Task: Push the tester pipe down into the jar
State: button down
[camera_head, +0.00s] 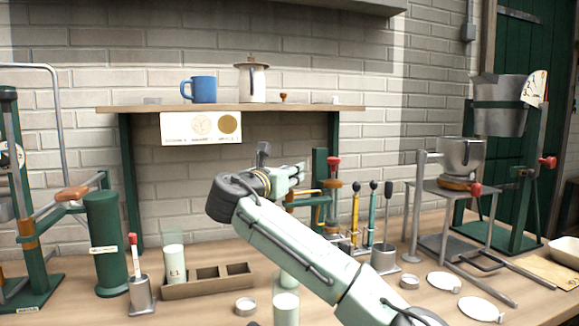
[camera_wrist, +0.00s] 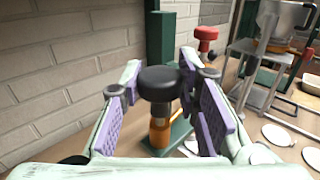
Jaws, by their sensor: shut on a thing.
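My gripper (camera_wrist: 160,72) has its two purple-padded fingers shut on either side of a round black knob (camera_wrist: 158,86). In the head view my gripper (camera_head: 292,178) is partly hidden by my wrist. A pale jar (camera_head: 174,262) with a label stands at the left of a wooden tray.
A green column (camera_wrist: 159,38) and a red knob (camera_wrist: 206,34) stand close behind my gripper. Several black-topped tools (camera_head: 372,215) stand to the right. A metal stand (camera_head: 440,210) is farther right. A shelf (camera_head: 240,108) with a blue mug (camera_head: 199,90) spans the wall.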

jog(key=shift+f, duration=0.35)
jog(key=c, duration=1.6)
grip_release()
jog(key=o, duration=0.4)
jog(key=shift+r, duration=0.15)
jog(key=shift+s, duration=0.15)
jog(key=v, duration=1.1)
jog(key=shift+s+a, duration=0.2)
jog(key=shift+s, duration=0.15)
